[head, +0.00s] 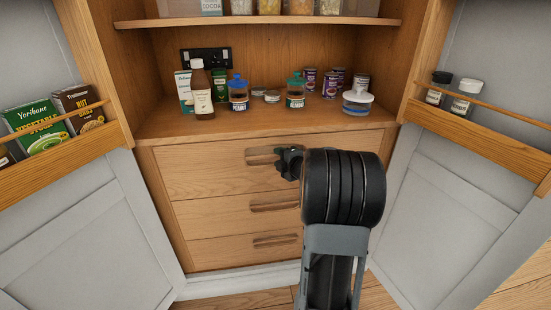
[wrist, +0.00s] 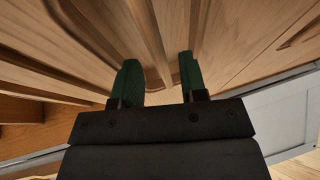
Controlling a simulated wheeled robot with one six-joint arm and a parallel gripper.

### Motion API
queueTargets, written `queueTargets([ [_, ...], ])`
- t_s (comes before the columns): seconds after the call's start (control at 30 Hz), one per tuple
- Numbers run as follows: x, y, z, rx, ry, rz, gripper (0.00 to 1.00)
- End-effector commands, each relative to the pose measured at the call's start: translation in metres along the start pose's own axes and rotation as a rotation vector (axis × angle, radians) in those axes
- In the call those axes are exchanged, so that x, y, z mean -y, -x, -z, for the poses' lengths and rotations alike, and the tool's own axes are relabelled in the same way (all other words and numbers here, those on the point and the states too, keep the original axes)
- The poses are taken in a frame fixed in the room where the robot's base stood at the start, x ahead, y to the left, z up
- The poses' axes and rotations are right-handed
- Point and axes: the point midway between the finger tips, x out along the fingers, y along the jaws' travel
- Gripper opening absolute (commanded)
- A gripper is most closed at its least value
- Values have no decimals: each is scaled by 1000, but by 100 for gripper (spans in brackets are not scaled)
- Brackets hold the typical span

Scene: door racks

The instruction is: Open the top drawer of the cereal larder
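The wooden larder's top drawer (head: 205,172) looks flush with the cabinet front, above two more drawers. Its long recessed handle (head: 258,155) is in the middle of its front, with the right part hidden behind my gripper. My gripper (head: 286,162) is right at this handle in the head view. In the wrist view, its two green fingers (wrist: 156,82) are apart, with wooden grooves and edges of the drawer front (wrist: 225,45) just beyond them. I cannot tell whether the fingertips touch the handle.
Both grey larder doors (head: 75,235) (head: 450,195) stand open with wooden door racks. Jars, bottles and tins stand on the worktop (head: 165,125) above the drawers. The middle drawer (head: 215,215) and bottom drawer (head: 220,248) look shut.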

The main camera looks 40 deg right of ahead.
Motion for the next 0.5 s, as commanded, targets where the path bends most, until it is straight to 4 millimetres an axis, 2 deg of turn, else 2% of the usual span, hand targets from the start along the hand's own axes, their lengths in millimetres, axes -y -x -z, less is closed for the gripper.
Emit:
queueTargets([
  [0.2, 0, -23, 0, 0, 0, 0, 39],
  [0.5, 0, -30, 0, 1, 0, 0, 39],
])
